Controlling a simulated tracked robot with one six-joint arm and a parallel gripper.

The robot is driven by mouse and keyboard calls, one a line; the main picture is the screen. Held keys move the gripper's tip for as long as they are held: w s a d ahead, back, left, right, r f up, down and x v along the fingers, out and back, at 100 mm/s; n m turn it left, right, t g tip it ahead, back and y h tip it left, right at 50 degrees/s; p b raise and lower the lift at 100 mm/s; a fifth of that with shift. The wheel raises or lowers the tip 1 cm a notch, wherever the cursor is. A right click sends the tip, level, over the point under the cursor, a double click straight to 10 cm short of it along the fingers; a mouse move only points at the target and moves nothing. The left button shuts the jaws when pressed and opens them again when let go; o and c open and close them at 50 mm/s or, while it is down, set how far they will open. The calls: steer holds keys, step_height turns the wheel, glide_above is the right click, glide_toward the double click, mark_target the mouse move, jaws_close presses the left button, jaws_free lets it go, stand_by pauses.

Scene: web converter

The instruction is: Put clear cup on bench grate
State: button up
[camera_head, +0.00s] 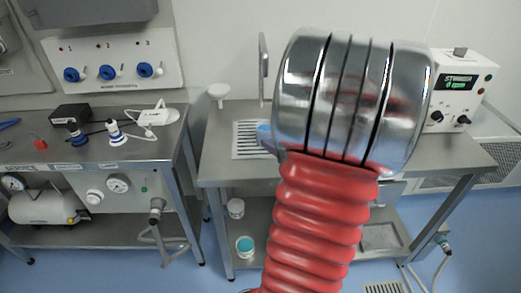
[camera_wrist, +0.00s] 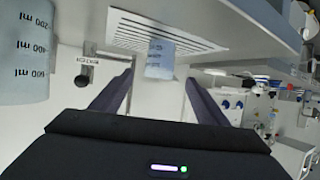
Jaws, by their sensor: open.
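A pale blue, see-through cup (camera_wrist: 160,60) stands on the slotted bench grate (camera_wrist: 130,38) in the wrist view, which shows the scene upside down. My gripper (camera_wrist: 160,79) is open, with its two dark fingers apart on either side of the view and the cup near their tips, in the gap. Whether a finger touches the cup I cannot tell. In the head view the grate (camera_head: 243,149) lies on the steel bench, and a small blue patch of the cup (camera_head: 264,131) shows beside my arm. My arm hides the gripper there.
A large graduated beaker (camera_wrist: 25,55) is close at the left of the wrist view. A STIRRER box (camera_head: 463,90) stands at the bench's right end. A white funnel-like piece (camera_head: 218,92) is behind the grate.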

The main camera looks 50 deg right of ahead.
steer(key=w+a+r+g, duration=0.1)
steer(key=w+a+r, duration=0.2)
steer(key=a, duration=0.2)
steer(key=w+a+r+n+g+h, duration=0.1)
steer(key=w+a+r, duration=0.15)
steer(key=a, duration=0.25)
steer(key=w+a+r+g, duration=0.1)
steer(key=w+a+r, duration=0.15)
steer(key=a, duration=0.25)
steer(key=s+a+n+g+y, duration=0.1)
steer(key=s+a, duration=0.4)
steer(key=a, duration=0.9)
steer(key=s+a+n+g+y, duration=0.2)
steer(key=s+a+y, duration=0.3)
steer(key=a, duration=1)
steer(key=shift+s+a+r+n+y, duration=0.15)
steer(key=shift+s+r+n+y, duration=0.2)
steer(key=shift+s+n, duration=0.3)
